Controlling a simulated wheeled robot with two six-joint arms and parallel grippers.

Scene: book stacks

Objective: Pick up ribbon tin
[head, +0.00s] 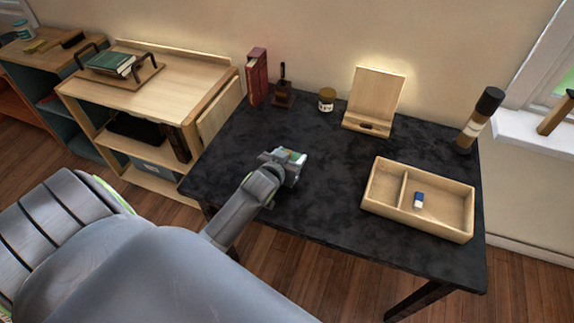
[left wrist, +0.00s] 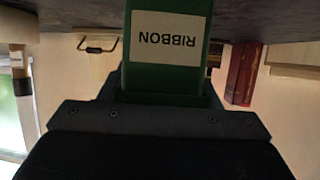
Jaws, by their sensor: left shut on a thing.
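The ribbon tin (head: 293,156) is a small green box with a pale label, above the left middle of the dark table. In the left wrist view the tin (left wrist: 165,75) fills the centre, and its white label reads RIBBON upside down. My left gripper (head: 286,167) is shut on the tin. The dark gripper body also shows in the left wrist view (left wrist: 160,118), right behind the tin. I cannot tell whether the tin touches the table. My right gripper is not in view.
On the dark table (head: 330,200), a divided wooden tray (head: 383,200) with a blue-and-white eraser (head: 418,200) lies right. A wooden stand (head: 378,98), jar (head: 326,99), red book (head: 258,78) and tall dark-topped bottle (head: 478,118) stand along the back. A wooden shelf (head: 165,92) stands left.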

